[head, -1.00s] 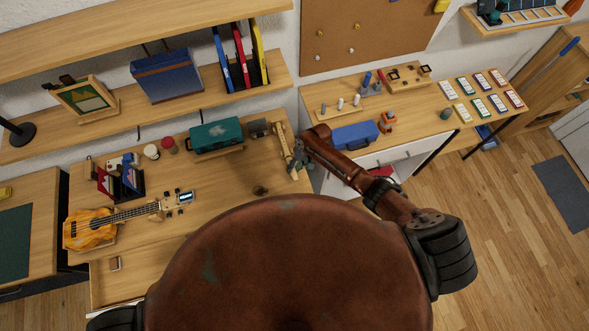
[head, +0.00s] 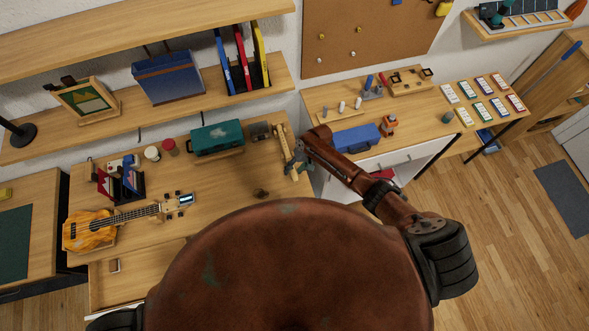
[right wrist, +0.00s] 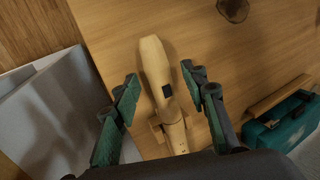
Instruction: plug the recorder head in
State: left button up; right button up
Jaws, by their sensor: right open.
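A pale wooden recorder piece (head: 284,143) lies near the right end of the desk. In the right wrist view the recorder piece (right wrist: 153,65) has a tapered end and a small dark window, and its lower part meets a pale block-like support (right wrist: 172,132). I cannot tell whether head and body are joined there. My right gripper (head: 296,169) is over it. In the right wrist view the open fingers (right wrist: 160,82) stand on both sides of the piece, with gaps. The lower end is hidden by the gripper body. My left gripper is not in view.
A teal case (head: 216,137) stands to the left of the recorder piece; it also shows in the right wrist view (right wrist: 285,125). A small dark round object (head: 262,193) lies on the desk. A ukulele (head: 92,230) is at the left. The desk's middle is mostly clear.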

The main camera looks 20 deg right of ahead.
jog(key=shift+p+v, duration=2.4)
jog(key=shift+v, duration=0.15)
